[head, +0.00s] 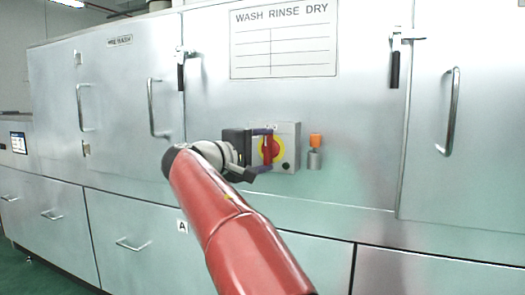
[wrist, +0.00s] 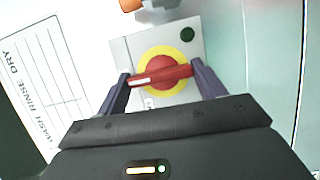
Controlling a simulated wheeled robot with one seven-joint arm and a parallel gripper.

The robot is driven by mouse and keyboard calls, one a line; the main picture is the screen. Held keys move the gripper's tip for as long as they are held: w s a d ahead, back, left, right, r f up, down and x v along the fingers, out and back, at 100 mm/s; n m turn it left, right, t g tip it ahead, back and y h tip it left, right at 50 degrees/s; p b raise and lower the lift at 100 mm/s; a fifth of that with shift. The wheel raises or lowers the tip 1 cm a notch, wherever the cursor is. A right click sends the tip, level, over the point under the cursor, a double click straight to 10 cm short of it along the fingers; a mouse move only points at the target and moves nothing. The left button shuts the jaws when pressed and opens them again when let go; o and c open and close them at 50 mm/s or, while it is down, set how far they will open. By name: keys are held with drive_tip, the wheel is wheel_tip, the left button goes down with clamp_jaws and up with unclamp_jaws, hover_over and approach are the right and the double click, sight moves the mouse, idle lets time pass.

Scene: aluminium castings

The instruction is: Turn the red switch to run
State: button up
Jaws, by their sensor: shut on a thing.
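The red switch (head: 267,148) is a bar handle on a yellow round plate (head: 277,155), mounted on a grey box (head: 291,132) on the machine's front. In the head view the bar stands about upright. In the wrist view the red switch (wrist: 160,77) lies across the yellow plate, slightly tilted, its right end higher. My gripper (head: 263,150) faces the box, with one finger above the bar and one below. In the wrist view my gripper (wrist: 160,76) has a finger at each end of the bar, shut on it. The switch's position marks are too small to read.
A dark round button (head: 285,165) sits on the box's lower right. An orange-topped metal fitting (head: 315,142) is just right of the box. A "WASH RINSE DRY" panel (head: 283,40) is above. Door handles (head: 450,112) stick out on both sides.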

drive_tip(key=shift+f, duration=0.1)
drive_tip(key=o, duration=1)
drive_tip(key=shift+s+a, duration=0.1)
drive_tip(key=v, duration=0.7)
drive_tip(key=shift+s+a, duration=0.2)
drive_tip(key=shift+d, duration=0.1)
